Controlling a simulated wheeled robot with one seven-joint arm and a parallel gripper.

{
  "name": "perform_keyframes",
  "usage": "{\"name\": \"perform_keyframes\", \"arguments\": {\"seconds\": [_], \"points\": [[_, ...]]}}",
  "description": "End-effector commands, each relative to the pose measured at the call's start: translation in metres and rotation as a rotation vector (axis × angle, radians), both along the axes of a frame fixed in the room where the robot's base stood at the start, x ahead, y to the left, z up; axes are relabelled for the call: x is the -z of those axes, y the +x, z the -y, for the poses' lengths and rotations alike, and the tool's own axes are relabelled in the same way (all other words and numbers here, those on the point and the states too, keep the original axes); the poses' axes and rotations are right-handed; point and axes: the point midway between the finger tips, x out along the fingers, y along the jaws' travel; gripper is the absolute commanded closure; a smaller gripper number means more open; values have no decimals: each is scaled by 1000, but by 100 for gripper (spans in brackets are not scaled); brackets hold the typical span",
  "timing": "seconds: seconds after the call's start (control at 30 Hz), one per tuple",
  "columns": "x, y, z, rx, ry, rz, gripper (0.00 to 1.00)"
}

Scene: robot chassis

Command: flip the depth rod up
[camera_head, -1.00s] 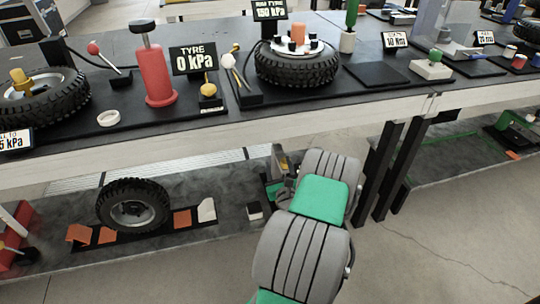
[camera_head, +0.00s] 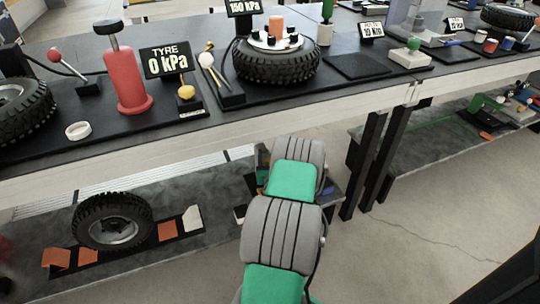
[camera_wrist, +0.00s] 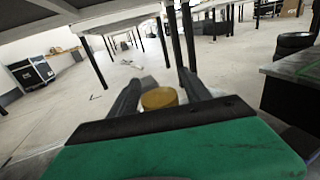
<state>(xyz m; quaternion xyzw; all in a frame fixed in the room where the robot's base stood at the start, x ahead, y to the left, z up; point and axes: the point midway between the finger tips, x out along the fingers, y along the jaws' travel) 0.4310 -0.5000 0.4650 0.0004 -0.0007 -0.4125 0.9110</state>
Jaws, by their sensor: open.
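I cannot tell for sure which part is the depth rod. Thin rods with a white knob (camera_head: 206,60) and a yellow knob stand on a black base on the bench, left of the flat tyre (camera_head: 277,64). My gripper (camera_wrist: 167,80) shows in the wrist view with its two dark fingers apart. A yellow-brown round piece (camera_wrist: 159,98) shows between the fingers near the palm, and I cannot tell whether it is part of the gripper. In the head view my arm reaches low in front of the bench, and the fingers are not clear. The wrist view shows floor and bench legs, no rod.
The bench (camera_head: 150,165) runs across, with its front edge above my arm. A red cylinder (camera_head: 124,80) and a "TYRE 0 kPa" sign (camera_head: 166,60) stand on it. A lower shelf holds a tyre (camera_head: 113,221). Dark bench legs (camera_head: 376,165) stand right of my arm. Floor at right is open.

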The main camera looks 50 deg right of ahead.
Motion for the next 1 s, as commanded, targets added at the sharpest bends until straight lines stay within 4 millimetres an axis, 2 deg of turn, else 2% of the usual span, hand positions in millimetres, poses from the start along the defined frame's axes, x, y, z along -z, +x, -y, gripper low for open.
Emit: {"name": "perform_keyframes", "arguments": {"seconds": [0.13,0.8,1.0], "points": [[0,0,0,0,1,-1,44],[1,0,-1,0,0,-1,98],[1,0,-1,0,0,-1,100]]}}
